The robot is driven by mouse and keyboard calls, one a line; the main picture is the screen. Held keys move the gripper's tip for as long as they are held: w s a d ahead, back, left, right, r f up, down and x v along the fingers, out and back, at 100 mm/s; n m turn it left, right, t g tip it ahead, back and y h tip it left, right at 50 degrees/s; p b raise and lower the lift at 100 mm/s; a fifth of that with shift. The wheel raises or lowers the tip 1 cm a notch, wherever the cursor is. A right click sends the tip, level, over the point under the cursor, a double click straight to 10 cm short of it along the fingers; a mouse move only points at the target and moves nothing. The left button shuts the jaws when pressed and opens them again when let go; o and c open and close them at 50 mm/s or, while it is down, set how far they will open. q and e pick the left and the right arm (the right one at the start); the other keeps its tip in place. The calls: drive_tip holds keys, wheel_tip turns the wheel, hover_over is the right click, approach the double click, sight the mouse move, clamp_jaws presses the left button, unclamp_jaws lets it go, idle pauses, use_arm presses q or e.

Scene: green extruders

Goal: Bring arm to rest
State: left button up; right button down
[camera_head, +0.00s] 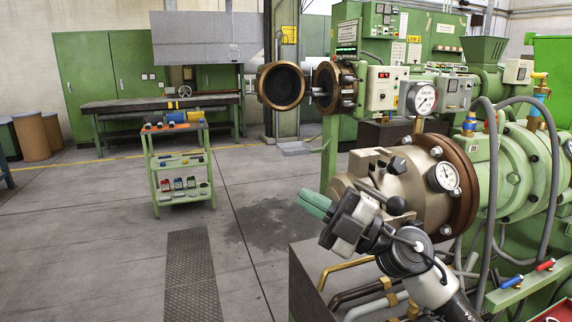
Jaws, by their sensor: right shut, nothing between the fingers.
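My right arm comes in from the bottom right, and its gripper (316,203) points up and to the left. The green fingers are closed together with nothing between them. The gripper hangs in front of the bronze-coloured extruder head (412,180), overlapping its lower left part in the picture. Whether it touches the head cannot be told from this view. My left gripper and left arm are not in the picture.
Gauges (445,177) and grey hoses (494,180) sit on the green extruder to the right. Pipes (346,268) run below the gripper beside a grey block. A green trolley (183,160) stands at the left. The floor between trolley and extruder is clear.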

drive_tip(key=s+d+f+m+t+h, duration=0.25)
drive_tip(key=d+f+m+h, duration=0.25)
drive_tip(key=f+m+h, duration=0.3)
drive_tip(key=s+d+f+m+t+h, duration=0.1)
drive_tip(key=d+f+m+t+h, duration=0.2)
drive_tip(key=d+f+m+h, duration=0.45)
drive_tip(key=s+d+f+m+t+h, duration=0.25)
drive_tip(key=f+m+h, duration=0.35)
drive_tip(key=f+m, duration=0.45)
drive_tip(key=s+d+f+g, duration=0.1)
drive_tip(key=s+f+g, duration=0.55)
drive_tip(key=s, duration=0.55)
drive_tip(key=s+d+f+g, duration=0.1)
drive_tip(key=s+f+g, duration=0.6)
drive_tip(key=s, duration=0.4)
drive_tip(key=s+p+x, duration=0.1)
drive_tip(key=s+x, duration=0.1)
drive_tip(key=x, duration=1)
drive_tip(key=s+a+f+x, duration=0.1)
drive_tip(key=s+x, duration=0.2)
drive_tip(key=x, duration=0.9)
drive_tip(key=s+d+f+g+p, duration=0.1)
drive_tip(key=s+d+f, duration=0.2)
drive_tip(key=s+f, duration=1.3)
drive_tip(key=shift+s, duration=0.3)
